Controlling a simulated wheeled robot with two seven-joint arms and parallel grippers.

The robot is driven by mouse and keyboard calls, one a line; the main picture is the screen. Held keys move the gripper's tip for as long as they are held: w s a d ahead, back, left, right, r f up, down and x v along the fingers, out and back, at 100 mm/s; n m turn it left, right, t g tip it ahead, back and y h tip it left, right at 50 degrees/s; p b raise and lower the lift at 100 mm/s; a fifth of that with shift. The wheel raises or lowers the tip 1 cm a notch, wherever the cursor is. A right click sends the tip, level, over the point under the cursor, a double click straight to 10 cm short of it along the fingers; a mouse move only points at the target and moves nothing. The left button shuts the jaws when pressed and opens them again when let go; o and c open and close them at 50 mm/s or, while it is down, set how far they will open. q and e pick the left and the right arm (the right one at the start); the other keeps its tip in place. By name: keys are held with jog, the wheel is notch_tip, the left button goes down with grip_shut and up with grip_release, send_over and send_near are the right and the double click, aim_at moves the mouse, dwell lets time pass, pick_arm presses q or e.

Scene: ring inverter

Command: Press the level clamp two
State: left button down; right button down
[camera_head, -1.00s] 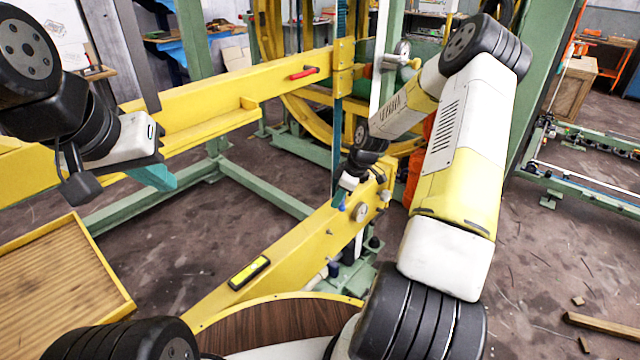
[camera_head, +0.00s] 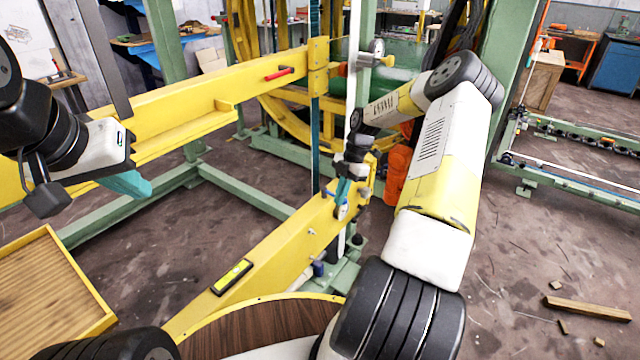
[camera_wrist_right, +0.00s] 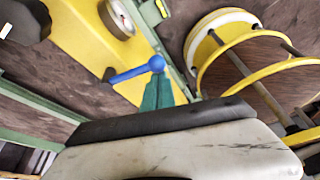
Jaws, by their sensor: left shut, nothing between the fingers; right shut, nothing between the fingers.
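A small lever with a blue ball knob (camera_wrist_right: 157,63) and blue rod sits on the lower yellow beam (camera_head: 275,245). I cannot tell from its look whether it is level clamp two. My right gripper (camera_head: 342,192) is shut at the beam's upper end, pointing down. In the right wrist view its teal fingertips (camera_wrist_right: 158,92) are just below the blue knob, close to or touching it; the gap is unclear. In the head view the gripper partly hides the lever. A red handle (camera_head: 280,73) lies on the upper yellow beam (camera_head: 180,105). My left gripper (camera_head: 127,185) is shut and empty, beside that beam.
A round gauge (camera_wrist_right: 117,18) is on the beam near the lever. A level with a yellow vial (camera_head: 232,277) lies on the lower beam. A wooden tray (camera_head: 60,245) is at lower left. Green frame posts (camera_head: 497,80) stand behind my right arm.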

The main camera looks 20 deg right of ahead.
jog(key=shift+w+d, duration=0.15)
jog(key=shift+d, duration=0.25)
jog(key=shift+w+d, duration=0.15)
jog(key=shift+d, duration=0.05)
dwell(0.3)
